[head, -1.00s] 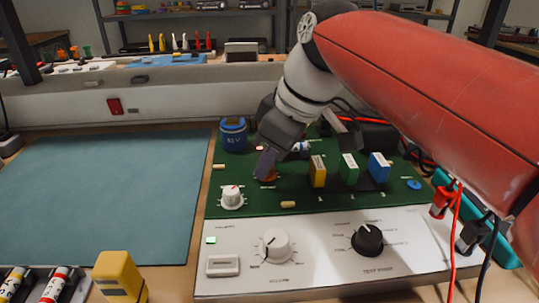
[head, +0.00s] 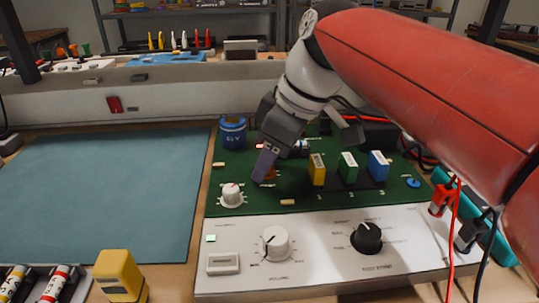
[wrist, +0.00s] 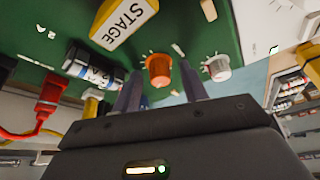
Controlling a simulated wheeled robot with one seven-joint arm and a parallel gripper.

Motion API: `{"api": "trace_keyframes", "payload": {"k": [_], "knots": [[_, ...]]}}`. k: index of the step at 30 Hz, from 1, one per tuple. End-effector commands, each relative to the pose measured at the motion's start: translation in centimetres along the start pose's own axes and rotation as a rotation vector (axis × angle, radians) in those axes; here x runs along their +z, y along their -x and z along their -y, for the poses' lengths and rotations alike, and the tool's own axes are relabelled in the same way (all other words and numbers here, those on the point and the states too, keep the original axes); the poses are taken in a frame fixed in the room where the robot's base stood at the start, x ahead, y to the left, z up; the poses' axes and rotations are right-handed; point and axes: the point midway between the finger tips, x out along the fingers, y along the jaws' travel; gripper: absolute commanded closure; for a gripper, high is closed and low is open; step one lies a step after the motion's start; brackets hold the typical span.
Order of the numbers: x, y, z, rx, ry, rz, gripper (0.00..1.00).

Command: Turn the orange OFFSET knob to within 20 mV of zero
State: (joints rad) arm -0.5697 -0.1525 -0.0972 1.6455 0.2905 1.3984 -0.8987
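The orange OFFSET knob (wrist: 158,68) stands on the green circuit board (wrist: 230,35), between and just beyond my fingertips in the wrist view. In the head view the orange knob (head: 271,175) is mostly hidden behind a finger. My gripper (wrist: 160,76) is open, with one finger on each side of the knob's line and a gap to it in the wrist view. In the head view my gripper (head: 263,167) reaches down to the board; I cannot tell if a finger touches the knob. No readable voltage shows in either view.
A white knob (head: 231,195) stands close to the left. Yellow (head: 317,170), green (head: 348,167) and blue (head: 379,166) blocks stand to the right. A blue cylinder (head: 233,135) is behind. The front panel has a white knob (head: 275,243) and a black knob (head: 367,238).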

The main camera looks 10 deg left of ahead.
Motion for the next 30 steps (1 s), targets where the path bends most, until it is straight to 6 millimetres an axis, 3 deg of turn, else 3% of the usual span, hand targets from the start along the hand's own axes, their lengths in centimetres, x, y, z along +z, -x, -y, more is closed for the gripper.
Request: {"api": "trace_keyframes", "payload": {"k": [8, 15, 21, 30], "knots": [[0.0, 1.0, -0.1, 0.001, -0.001, -0.001, 0.57], [0.0, 5.2, -0.1, 0.003, -0.001, -0.003, 0.57], [0.0, 7.4, 0.0, 0.001, -0.001, 0.0, 0.57], [0.0, 7.8, 0.0, 0.0, 0.0, 0.0, 0.57]]}}
